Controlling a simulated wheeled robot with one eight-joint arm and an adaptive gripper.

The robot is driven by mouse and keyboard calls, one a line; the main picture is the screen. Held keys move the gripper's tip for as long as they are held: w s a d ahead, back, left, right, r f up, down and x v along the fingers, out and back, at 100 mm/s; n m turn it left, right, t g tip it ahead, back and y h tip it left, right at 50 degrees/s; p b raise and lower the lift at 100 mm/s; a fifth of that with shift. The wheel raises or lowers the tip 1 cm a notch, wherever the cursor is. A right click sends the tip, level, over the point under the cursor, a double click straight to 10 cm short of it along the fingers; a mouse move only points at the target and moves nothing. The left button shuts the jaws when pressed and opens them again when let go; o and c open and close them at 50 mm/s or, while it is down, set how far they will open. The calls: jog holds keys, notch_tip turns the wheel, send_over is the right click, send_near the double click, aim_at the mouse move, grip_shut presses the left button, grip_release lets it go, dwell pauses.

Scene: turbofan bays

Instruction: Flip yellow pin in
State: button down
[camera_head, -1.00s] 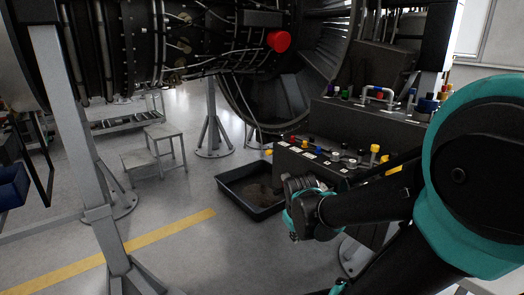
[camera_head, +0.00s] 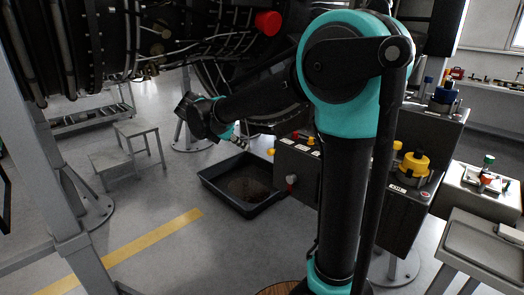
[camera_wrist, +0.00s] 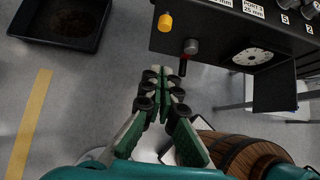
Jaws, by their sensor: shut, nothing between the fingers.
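In the wrist view a yellow pin-like knob (camera_wrist: 165,22) sticks out from the dark console's side face at the top. It also shows at the console's left end in the head view (camera_head: 271,152). In the head view my gripper (camera_head: 239,142) is left of the console, partly hidden by my wrist. My arm covers much of the console.
A wooden barrel (camera_wrist: 235,150) shows low in the wrist view. A grey step (camera_head: 137,130) stands left; open floor lies in front.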

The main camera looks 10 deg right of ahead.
aim_at(269, 151)
jog(key=shift+d+f, duration=0.1)
jog(key=w+d+r+x, duration=0.1)
jog(key=r+x, duration=0.1)
jog(key=x, duration=1)
jog(key=shift+w+d+f, duration=0.15)
jog(key=shift+w+d, duration=0.15)
jog(key=shift+d, duration=0.2)
jog(key=shift+w+d, duration=0.6)
jog(key=shift+d, duration=0.3)
